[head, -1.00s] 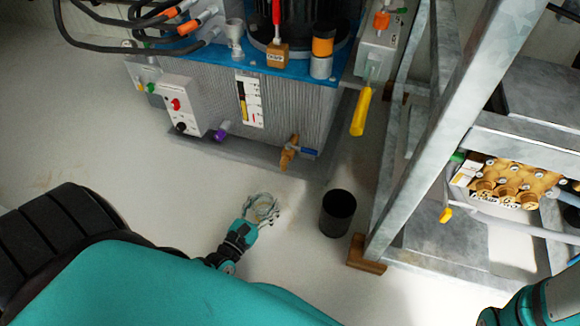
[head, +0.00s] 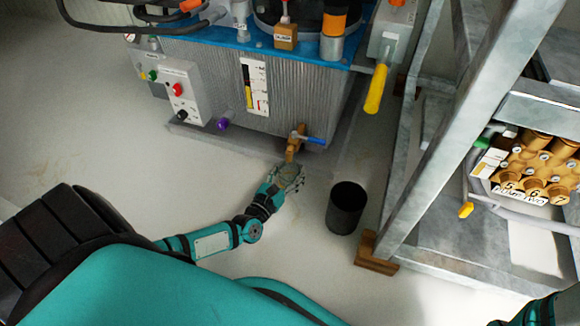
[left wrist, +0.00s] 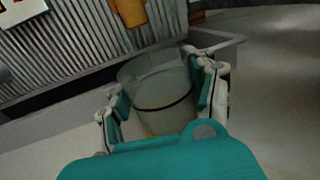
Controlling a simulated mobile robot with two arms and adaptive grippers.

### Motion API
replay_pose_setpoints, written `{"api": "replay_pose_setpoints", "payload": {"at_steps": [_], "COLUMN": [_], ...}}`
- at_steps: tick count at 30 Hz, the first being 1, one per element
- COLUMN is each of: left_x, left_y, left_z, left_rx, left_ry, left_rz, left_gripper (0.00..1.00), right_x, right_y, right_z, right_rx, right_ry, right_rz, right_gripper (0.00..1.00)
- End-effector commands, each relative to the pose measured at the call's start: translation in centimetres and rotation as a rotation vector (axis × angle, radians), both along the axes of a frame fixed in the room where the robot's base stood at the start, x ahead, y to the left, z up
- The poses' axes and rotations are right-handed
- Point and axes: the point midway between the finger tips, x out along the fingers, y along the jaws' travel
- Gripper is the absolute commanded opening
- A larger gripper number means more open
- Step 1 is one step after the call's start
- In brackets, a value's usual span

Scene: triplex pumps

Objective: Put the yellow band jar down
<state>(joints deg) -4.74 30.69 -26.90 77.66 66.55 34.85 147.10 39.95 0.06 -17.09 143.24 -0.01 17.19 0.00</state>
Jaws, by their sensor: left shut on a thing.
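The jar (left wrist: 158,92) is clear, grey-looking and open-topped in the left wrist view, with a dark line around it. A small bit of yellow shows low on it; the rest of its band is hidden. My left gripper (left wrist: 164,98) is shut on the jar, with a finger on each side. In the head view my left gripper (head: 290,177) is just below the brass tap (head: 295,143) of the ribbed tank, and the jar is hard to make out there. I cannot tell whether the jar touches the floor. My right gripper is out of view.
The ribbed tank (head: 215,85) with its blue top stands behind the gripper, its ledge (head: 235,148) along the floor. A black bin (head: 346,207) stands to the right, beside a metal frame (head: 425,160) on a wooden block (head: 376,254). Pale floor lies in front.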

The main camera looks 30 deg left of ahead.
Motion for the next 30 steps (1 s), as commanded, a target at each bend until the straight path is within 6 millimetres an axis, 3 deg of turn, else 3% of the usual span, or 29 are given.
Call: {"api": "replay_pose_setpoints", "payload": {"at_steps": [6,7,13,23,30], "left_x": [0.0,0.0,0.0,0.0,-4.0], "left_y": [0.0,0.0,0.0,0.0,-0.2], "left_z": [-0.2,-0.2,-0.2,0.1,0.5], "left_rx": [-0.001,-0.001,-0.001,0.0,0.001], "left_ry": [0.0,0.0,0.0,-0.001,0.007], "left_rz": [0.001,0.0,0.0,0.0,-0.001], "left_gripper": [0.24,0.58,0.83,0.83,0.83], "right_x": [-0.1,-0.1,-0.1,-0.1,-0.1], "right_y": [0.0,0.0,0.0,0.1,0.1], "right_z": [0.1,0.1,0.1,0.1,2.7], "right_rx": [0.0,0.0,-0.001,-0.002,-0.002], "right_ry": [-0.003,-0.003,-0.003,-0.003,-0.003], "right_rz": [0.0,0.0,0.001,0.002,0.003], "right_gripper": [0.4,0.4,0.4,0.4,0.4]}}
